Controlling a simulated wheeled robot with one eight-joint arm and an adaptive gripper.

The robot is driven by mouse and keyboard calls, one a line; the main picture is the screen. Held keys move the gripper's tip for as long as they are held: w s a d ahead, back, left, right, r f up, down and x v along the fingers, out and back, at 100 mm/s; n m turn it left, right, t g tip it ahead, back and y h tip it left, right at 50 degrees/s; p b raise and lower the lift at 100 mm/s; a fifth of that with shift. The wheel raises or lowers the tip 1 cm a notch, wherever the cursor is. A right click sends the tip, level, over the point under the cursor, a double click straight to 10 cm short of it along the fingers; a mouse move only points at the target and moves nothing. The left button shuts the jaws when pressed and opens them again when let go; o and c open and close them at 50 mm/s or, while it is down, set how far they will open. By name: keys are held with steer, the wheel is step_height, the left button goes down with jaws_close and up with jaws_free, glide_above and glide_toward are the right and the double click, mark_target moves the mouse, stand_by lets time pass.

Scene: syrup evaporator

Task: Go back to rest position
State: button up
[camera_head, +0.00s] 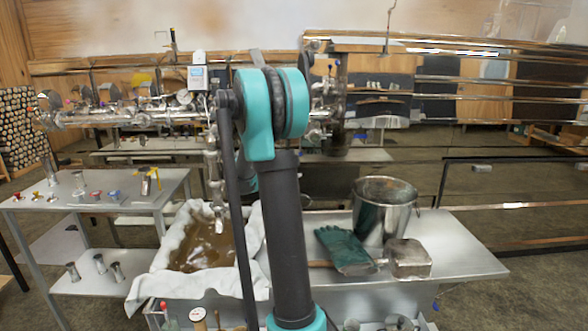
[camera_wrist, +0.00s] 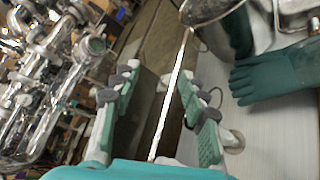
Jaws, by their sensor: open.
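The same glove (camera_head: 345,250) lies on the metal table in the head view.
A steel bucket (camera_head: 383,215) and a metal block-shaped item (camera_head: 408,257) stand on the metal table (camera_head: 465,255). A cloth-lined basin of brown liquid (camera_head: 205,247) is left of my arm. Steel piping (camera_head: 110,117) runs behind. A side table (camera_head: 120,190) holds small valves.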

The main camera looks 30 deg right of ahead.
steer(key=s+a+f+m+y, duration=0.3)
steer(key=s+a+f+y, duration=0.2)
steer(key=s+a+f, duration=0.2)
steer(key=s+a+f+m+y, duration=0.3)
steer(key=s+a+f, duration=0.4)
steer(key=s+a, duration=0.5)
steer(key=s+a+f+m+t+y, duration=0.1)
steer(key=s+a+f+m+y, duration=0.1)
steer(key=s+a+f+y, duration=0.4)
steer(key=s+a+f, duration=0.1)
steer(key=s+a, duration=0.3)
steer(key=s, duration=0.2)
steer(key=shift+a+f+m+y, duration=0.25)
steer(key=shift+m+y, duration=0.05)
steer(key=shift+m, duration=0.1)
steer(key=shift+w, duration=0.1)
steer(key=shift+c, duration=0.3)
